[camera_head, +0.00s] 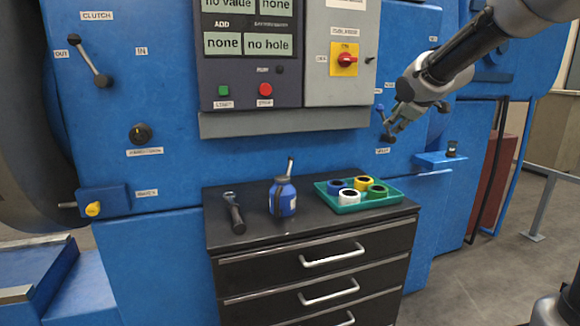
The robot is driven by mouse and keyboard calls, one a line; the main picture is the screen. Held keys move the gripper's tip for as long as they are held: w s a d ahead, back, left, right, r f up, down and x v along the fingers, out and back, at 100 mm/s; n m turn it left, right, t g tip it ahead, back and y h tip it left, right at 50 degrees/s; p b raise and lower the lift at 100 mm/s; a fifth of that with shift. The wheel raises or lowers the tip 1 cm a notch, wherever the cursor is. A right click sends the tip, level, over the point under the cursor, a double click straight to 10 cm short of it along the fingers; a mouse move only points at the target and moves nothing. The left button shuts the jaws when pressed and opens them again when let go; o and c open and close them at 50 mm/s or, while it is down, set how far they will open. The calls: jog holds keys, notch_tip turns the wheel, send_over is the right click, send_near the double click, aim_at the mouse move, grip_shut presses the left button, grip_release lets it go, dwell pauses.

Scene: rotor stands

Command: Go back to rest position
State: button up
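My arm (455,55) reaches in from the upper right of the head view. My gripper (392,130) points down and to the left, in front of the blue machine's face. It is to the right of the grey control box and above the right end of the drawer cabinet. A dark lever (381,112) on the machine shows right beside the fingertips. I cannot tell whether the fingers touch it. The fingers are small and dark here, so their opening is unclear. No carried object is visible.
The black drawer cabinet (290,262) holds a wrench-like tool (235,213), a blue oil can (283,198) and a green tray (390,203) with several coloured rings. A blue shelf (440,160) bears a small dark item. A grey railing (548,190) stands right; floor before it is clear.

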jog(key=s+d+f+m+g, duration=0.1)
jog(key=s+f+m+g, duration=0.1)
jog(key=s, duration=1.1)
jog(key=s+d+f+m+g, duration=0.1)
jog(key=s+f+m, duration=0.4)
jog(key=s, duration=0.8)
jog(key=s+d+f+m+g, duration=0.2)
jog(key=s+f+m+g, duration=0.2)
jog(key=s, duration=0.9)
jog(key=shift+s+f, duration=0.25)
jog(key=shift+d, duration=0.15)
